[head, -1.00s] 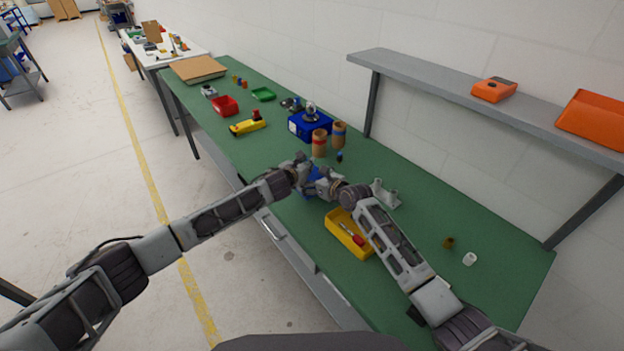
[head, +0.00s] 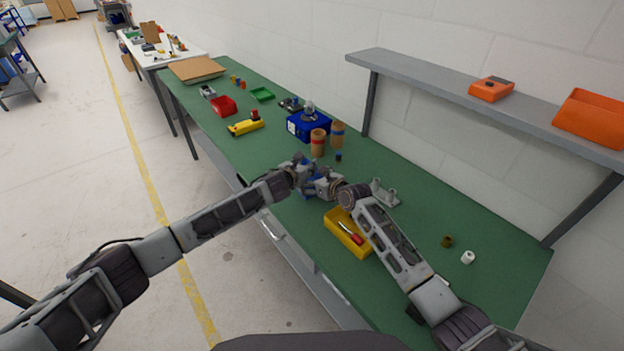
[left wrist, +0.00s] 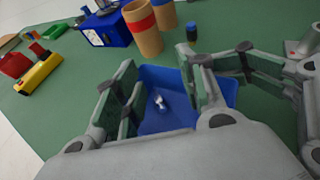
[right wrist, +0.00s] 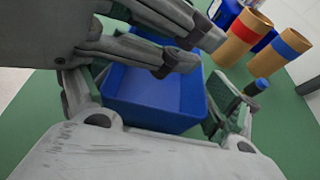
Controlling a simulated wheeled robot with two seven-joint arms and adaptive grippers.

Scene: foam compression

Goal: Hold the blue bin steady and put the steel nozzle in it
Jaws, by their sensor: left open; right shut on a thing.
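The blue bin (right wrist: 165,95) stands on the green bench. It also shows in the left wrist view (left wrist: 180,118). A small shiny metal piece, the steel nozzle (left wrist: 160,102), lies inside the bin in the left wrist view. My left gripper (left wrist: 163,88) is open above the bin, its fingers apart with the nozzle seen between them. In the head view both grippers crowd together and mostly hide the bin. The nozzle does not show in the right wrist view.
Two brown cylinders (head: 318,142) and a dark blue box (head: 296,128) stand behind the grippers. A yellow bin (head: 338,236) with a red-handled tool is in front. A grey bracket (head: 384,194) is to the right.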

